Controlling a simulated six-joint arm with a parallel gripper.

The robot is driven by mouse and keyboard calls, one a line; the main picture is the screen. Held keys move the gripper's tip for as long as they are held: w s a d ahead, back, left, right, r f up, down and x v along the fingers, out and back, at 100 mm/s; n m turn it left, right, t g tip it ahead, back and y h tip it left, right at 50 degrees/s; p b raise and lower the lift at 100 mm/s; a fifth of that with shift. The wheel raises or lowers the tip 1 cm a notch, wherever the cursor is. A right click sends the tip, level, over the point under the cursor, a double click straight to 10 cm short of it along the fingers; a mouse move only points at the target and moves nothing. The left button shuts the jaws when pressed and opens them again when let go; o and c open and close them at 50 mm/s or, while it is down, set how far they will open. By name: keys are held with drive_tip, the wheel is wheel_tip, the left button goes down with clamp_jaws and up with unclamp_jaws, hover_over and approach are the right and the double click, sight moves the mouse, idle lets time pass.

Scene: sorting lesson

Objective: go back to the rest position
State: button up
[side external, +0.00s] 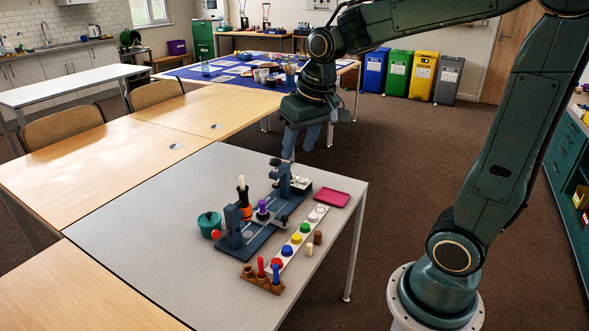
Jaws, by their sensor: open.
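My gripper (304,145) hangs in the air above the far edge of the grey table (185,225), fingers pointing down. Its fingers stand apart with nothing seen between them. Below it on the table is a dark blue fixture (277,213) with an upright post at each end. My gripper is above and slightly behind the fixture's far post, apart from it. My arm reaches in from the right.
On the table are a teal pot (209,223), a pink tray (333,197), a white strip (292,254) with coloured round pieces, and a brown rack (262,281) holding red and blue pegs. Bins (422,76) stand against the back wall. Open floor lies right of the table.

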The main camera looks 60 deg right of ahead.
drive_tip(key=s+a+n+t, duration=0.1)
drive_tip(key=s+a+n, duration=0.1)
drive_tip(key=s, duration=0.5)
drive_tip(key=s+a+r+n+t, duration=0.1)
drive_tip(key=s+a, duration=0.2)
drive_tip(key=s, duration=0.4)
drive_tip(key=shift+a+r+n+y, duration=0.2)
drive_tip(key=shift+a+n+y, duration=0.1)
drive_tip(key=shift+a+n, duration=0.1)
idle(0.8)
